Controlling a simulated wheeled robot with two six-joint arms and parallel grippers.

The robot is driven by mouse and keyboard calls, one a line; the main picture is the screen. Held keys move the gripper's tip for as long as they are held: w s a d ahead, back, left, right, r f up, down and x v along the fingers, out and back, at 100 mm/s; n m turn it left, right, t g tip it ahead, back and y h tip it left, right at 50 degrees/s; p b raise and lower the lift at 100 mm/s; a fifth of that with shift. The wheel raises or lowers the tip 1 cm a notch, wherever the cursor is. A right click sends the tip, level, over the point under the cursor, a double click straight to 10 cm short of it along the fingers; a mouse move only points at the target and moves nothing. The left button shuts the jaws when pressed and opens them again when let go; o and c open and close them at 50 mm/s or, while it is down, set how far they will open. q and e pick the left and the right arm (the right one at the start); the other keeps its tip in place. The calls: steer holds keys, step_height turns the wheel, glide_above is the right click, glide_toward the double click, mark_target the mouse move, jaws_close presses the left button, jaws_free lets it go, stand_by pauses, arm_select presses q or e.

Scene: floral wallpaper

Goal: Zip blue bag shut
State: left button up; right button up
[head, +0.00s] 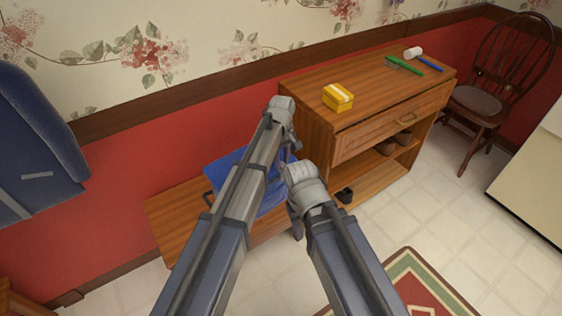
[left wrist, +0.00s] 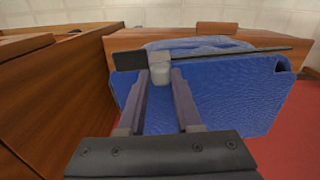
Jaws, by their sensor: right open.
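The blue bag (head: 228,165) stands on the low wooden bench, partly hidden behind my arms. In the left wrist view the bag (left wrist: 235,95) shows its textured blue side with a dark strip along its top edge. A pale grey block, which looks like the zipper pull (left wrist: 160,68), sits at that strip. My left gripper (left wrist: 161,74) has a finger on each side of the pull and appears closed on it. In the head view my left gripper (head: 291,142) is over the bag, its tips hard to see. My right gripper (head: 297,222) is open and empty, right of the bag.
The wooden bench (head: 172,218) stands against the red wall. Right of it is a taller wooden cabinet (head: 318,143) with a yellow box (head: 338,97) on top and shoes on its shelves. A dark blue coat (head: 38,140) hangs at left. The tiled floor is mostly free.

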arm_select(q)
steer(key=o, duration=0.4)
steer(key=shift+r, duration=0.15)
step_height(320, 180, up, 8)
steer(key=p, duration=0.8)
steer(key=shift+f, duration=0.2)
